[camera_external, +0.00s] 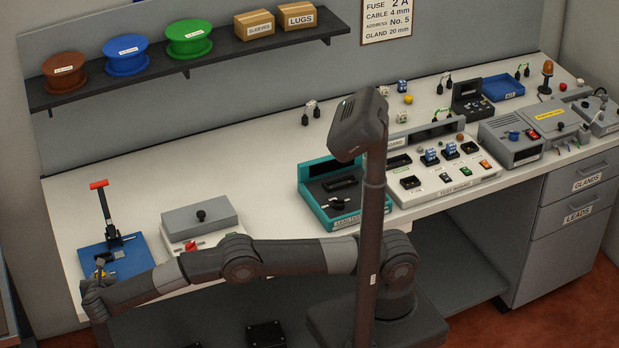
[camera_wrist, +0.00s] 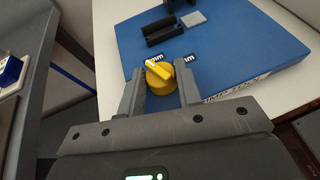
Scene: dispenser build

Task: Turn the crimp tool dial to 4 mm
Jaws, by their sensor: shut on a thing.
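The crimp tool has a blue base (camera_external: 128,262) and an upright black lever with a red handle (camera_external: 98,185). It stands at the left front of the bench in the external view. Its blue base (camera_wrist: 215,62) fills the upper part of the wrist view, with the yellow dial (camera_wrist: 160,77) near its front edge. My gripper (camera_wrist: 161,74) is shut on the dial, one finger on each side. The dial's raised ridge runs slantwise. Small blue "mm" labels show behind it, but their numbers are hidden or unreadable. In the external view my gripper (camera_external: 101,275) is at the base's front-left corner.
A grey-lidded station (camera_external: 198,218) with a red knob stands right of the crimp tool. A teal tester (camera_external: 330,218) is farther right. A notice (camera_external: 387,20) on the wall reads cable 4 mm. The bench is clear behind the tool.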

